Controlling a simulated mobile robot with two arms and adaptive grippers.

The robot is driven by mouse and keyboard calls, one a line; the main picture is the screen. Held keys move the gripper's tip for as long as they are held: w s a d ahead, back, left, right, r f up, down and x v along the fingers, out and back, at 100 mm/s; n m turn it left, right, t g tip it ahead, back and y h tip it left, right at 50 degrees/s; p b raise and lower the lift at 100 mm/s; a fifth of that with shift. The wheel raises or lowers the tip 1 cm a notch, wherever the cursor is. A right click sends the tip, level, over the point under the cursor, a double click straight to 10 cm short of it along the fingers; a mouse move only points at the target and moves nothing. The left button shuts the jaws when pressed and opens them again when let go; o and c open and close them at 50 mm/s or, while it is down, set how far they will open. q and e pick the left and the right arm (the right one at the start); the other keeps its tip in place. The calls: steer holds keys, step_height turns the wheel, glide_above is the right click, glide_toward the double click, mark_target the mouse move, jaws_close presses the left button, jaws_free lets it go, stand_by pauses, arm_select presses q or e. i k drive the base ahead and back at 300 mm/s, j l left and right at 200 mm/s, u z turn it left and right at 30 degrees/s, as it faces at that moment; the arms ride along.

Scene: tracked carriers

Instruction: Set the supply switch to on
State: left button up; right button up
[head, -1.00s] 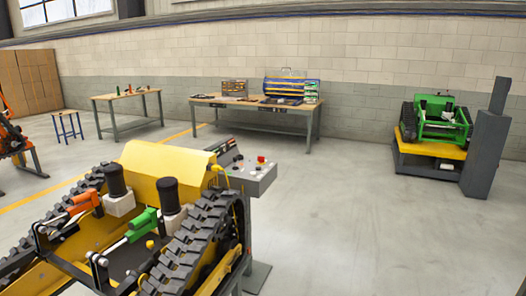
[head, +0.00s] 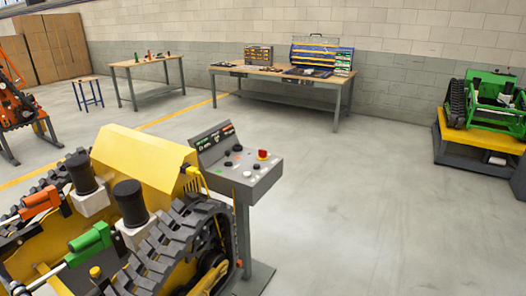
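A grey control box (head: 240,165) stands on a post just right of the yellow tracked carrier (head: 140,165). Its sloped top carries several dark knobs, small buttons and a red mushroom button (head: 263,154). A dark labelled panel rises at its back. The supply switch is likely among these controls, but the labels are too small to tell which, or how it is set. Neither of my grippers shows in the head view.
A workbench (head: 285,75) with organisers and tools stands by the wall, with a smaller table (head: 147,63) and a stool (head: 87,92) to its left. A green tracked machine (head: 490,105) sits on a lift at right. The floor right of the control box is clear.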

mark_target(262, 153)
steer(key=i+l, duration=0.3)
steer(key=i, duration=0.15)
steer(key=i+l+z, duration=0.1)
steer(key=i+l, duration=0.2)
steer(key=i, duration=0.2)
